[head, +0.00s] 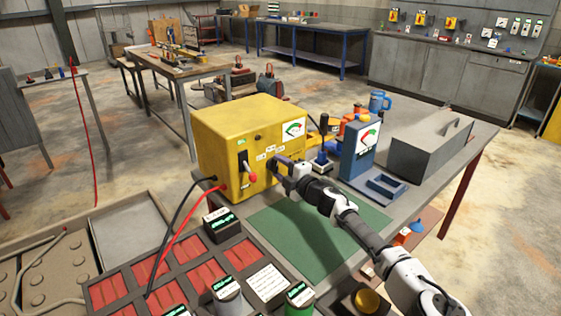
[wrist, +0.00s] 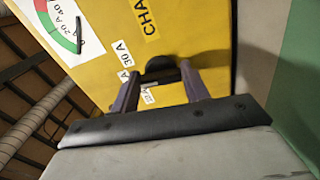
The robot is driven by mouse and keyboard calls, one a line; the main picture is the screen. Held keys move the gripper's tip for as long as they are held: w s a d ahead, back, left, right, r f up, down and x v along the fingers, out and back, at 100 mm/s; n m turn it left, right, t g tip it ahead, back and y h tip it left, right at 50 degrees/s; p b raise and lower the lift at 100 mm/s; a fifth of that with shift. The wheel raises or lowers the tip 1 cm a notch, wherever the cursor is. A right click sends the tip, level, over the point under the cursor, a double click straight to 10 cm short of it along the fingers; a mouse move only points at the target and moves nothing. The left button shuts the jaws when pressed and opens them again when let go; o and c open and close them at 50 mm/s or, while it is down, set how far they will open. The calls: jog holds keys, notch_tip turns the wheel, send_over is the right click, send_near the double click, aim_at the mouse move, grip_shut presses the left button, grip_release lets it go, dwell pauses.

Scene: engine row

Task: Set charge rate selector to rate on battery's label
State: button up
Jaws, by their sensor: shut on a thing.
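The yellow battery charger (head: 215,130) stands on the bench, with a gauge (head: 294,129) and small white labels on its front. My gripper (head: 277,165) is at the lower part of that front. In the wrist view its fingers (wrist: 160,85) stand either side of the black selector knob (wrist: 160,67) and are shut on it. A "30 A" label (wrist: 123,55) is beside the knob; another small label is partly hidden by a finger. The knob's pointing direction is hidden. A battery with a green-marked label (head: 222,222) sits in front; its text is too small to read.
Black and red cables run from the charger down to red-topped cells (head: 150,268). A red-handled lever (head: 247,170) is left of my gripper. A blue meter stand (head: 360,148) and grey toolbox (head: 430,145) stand to the right. The green mat (head: 310,240) is clear beneath my arm.

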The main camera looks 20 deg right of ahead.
jog(key=shift+f+m+p, duration=0.1)
jog(key=shift+m+p, duration=2.5)
jog(key=shift+m, duration=1.1)
jog(key=shift+f, duration=0.1)
jog(key=o, duration=1)
jog(key=shift+s, duration=0.15)
jog(key=b+v, duration=0.4)
jog(key=v, duration=0.9)
jog(key=shift+s, duration=0.3)
jog(key=shift+d, duration=0.15)
